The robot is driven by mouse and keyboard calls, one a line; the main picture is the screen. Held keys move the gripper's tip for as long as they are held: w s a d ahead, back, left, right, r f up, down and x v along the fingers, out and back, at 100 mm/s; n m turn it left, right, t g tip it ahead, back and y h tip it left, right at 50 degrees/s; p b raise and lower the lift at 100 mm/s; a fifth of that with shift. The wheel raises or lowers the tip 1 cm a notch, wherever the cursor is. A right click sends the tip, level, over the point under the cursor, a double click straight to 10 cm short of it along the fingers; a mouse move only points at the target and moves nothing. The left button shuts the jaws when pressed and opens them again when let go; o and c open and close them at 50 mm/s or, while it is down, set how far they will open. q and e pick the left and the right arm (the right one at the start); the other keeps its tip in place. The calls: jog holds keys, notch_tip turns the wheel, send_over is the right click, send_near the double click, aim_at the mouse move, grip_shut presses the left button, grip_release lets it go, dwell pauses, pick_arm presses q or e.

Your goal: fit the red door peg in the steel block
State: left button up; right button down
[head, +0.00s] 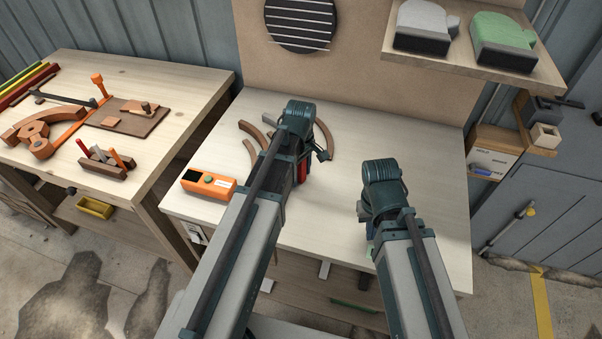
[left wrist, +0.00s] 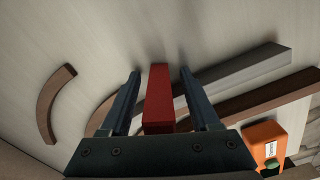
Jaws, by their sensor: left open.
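A red block-shaped peg (left wrist: 158,98) lies between the two fingers of my left gripper (left wrist: 160,98) in the left wrist view. The fingers are open, with a gap on each side of the peg. In the head view a bit of red (head: 303,168) shows beside my left forearm, which hides most of that gripper. A long grey bar (left wrist: 245,72) lies right of the fingers in the left wrist view; I cannot tell whether it is the steel block. My right gripper (head: 364,212) is mostly hidden behind its own wrist over the bench's right side.
Curved brown pieces (head: 251,151) and an orange box (head: 208,184) with a green button lie on the bench (head: 425,150). A brown bar (left wrist: 260,102) lies beside the grey one. A second table (head: 190,85) at left holds wooden parts. The bench's right side is mostly clear.

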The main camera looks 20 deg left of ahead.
pick_arm(q)
jog(key=shift+r, duration=0.1)
grip_shut()
jog(key=shift+r, duration=0.1)
pick_arm(e)
jog(key=shift+r, duration=0.15)
